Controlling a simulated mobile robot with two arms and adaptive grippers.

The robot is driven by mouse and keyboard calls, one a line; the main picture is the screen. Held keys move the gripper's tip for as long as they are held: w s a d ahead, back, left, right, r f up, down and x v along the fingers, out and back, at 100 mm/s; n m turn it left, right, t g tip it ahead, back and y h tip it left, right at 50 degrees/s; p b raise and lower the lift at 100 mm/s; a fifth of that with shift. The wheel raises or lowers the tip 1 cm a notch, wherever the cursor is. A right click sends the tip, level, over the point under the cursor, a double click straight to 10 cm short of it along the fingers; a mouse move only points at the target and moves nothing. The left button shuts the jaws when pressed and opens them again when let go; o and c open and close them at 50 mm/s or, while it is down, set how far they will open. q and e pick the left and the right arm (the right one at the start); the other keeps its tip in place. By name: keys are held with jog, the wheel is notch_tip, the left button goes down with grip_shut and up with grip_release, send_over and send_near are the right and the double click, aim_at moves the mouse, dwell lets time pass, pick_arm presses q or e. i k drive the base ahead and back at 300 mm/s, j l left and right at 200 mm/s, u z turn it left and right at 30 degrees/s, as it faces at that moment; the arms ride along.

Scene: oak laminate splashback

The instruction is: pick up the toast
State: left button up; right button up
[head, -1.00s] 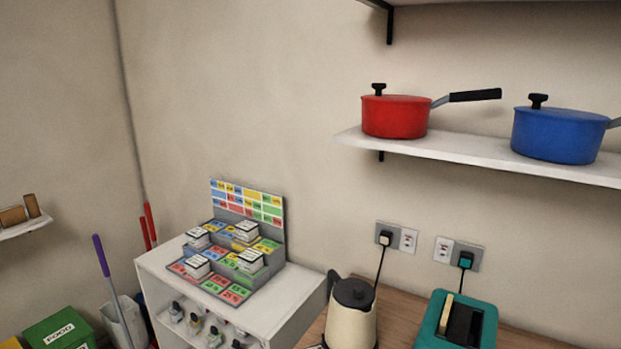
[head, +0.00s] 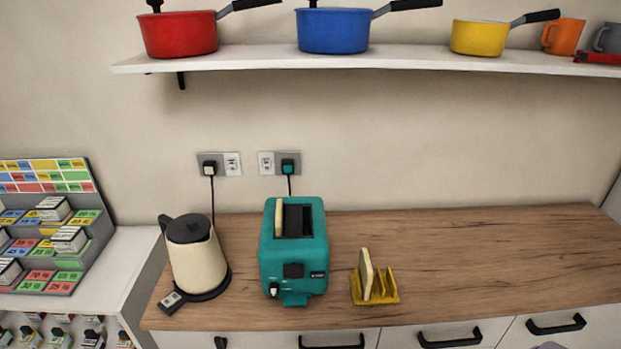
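In the head view a teal toaster (head: 293,262) stands on the wooden counter. A slice of toast (head: 279,217) sticks up out of its left slot; the right slot looks dark and empty. A second slice of toast (head: 366,272) stands upright, slightly tilted, in a yellow toast rack (head: 386,290) to the right of the toaster. The rack's other gaps look empty. Neither of my grippers shows in this view.
A cream kettle (head: 196,262) stands left of the toaster. The wooden counter (head: 490,258) is clear to the right of the rack. A white shelf (head: 400,61) with red (head: 180,35), blue (head: 333,31) and yellow (head: 478,38) pans hangs above. Drawers with black handles are below.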

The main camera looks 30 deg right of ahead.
aim_at(366, 273)
jog(key=z, duration=0.4)
jog(key=i+z, duration=0.1)
jog(key=z, duration=0.65)
jog(key=i+j+z, duration=0.1)
jog(key=z, duration=0.3)
